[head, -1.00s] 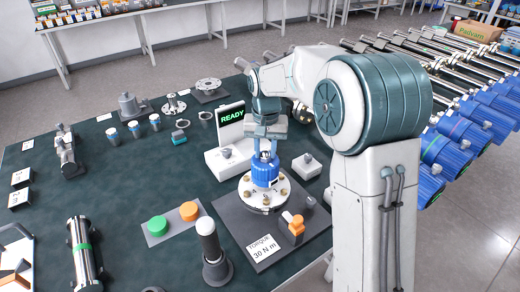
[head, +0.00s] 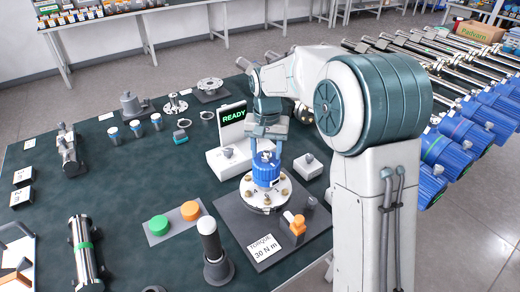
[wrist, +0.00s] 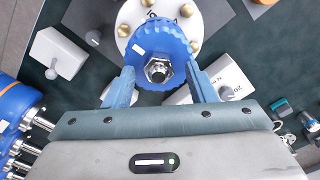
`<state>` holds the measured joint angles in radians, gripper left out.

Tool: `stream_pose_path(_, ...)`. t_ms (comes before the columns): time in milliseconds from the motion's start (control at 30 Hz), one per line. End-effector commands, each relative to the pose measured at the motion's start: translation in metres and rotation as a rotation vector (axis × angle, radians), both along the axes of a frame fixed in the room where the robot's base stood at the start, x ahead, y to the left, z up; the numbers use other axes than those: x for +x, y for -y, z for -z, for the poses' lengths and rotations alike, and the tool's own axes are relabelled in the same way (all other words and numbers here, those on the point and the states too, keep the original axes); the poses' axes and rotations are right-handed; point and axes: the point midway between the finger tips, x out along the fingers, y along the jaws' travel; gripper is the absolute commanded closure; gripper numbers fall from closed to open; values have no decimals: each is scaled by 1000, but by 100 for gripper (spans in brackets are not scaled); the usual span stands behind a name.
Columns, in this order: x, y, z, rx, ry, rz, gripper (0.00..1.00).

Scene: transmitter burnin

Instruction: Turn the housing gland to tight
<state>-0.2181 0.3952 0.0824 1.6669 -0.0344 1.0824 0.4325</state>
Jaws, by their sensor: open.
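The blue housing gland (head: 266,174) stands upright on a round pale flange (head: 251,201) with brass bolts. In the wrist view the gland (wrist: 155,40) shows a ribbed rim, a small white mark and a metal hex nut (wrist: 158,71) at its centre. My gripper (head: 267,143) is open just above the gland. In the wrist view its two fingers (wrist: 160,76) lie on either side of the nut, with nothing held between them. I cannot make out any tight marking.
The fixture stands on a dark plate (head: 239,222) with a "TORQUE 30 N m" label (head: 265,250) and an orange-handled part (head: 297,226). A READY display (head: 233,115) stands behind. Green (head: 158,225) and orange (head: 190,210) buttons and a white-topped post (head: 207,226) are at the left.

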Motion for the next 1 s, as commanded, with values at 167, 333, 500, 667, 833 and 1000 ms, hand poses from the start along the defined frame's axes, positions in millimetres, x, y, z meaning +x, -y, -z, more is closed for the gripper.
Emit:
stream_pose_path(167,1,0,-7,1,3,0,49)
stream_pose_path(333,1,0,-36,1,6,0,49)
stream_pose_path(500,0,0,-76,1,5,0,49)
stream_pose_path(667,-1,0,-109,1,3,0,49)
stream_pose_path(833,-1,0,-131,1,1,0,49)
stream_pose_path(1000,-1,0,-138,0,0,-1,49)
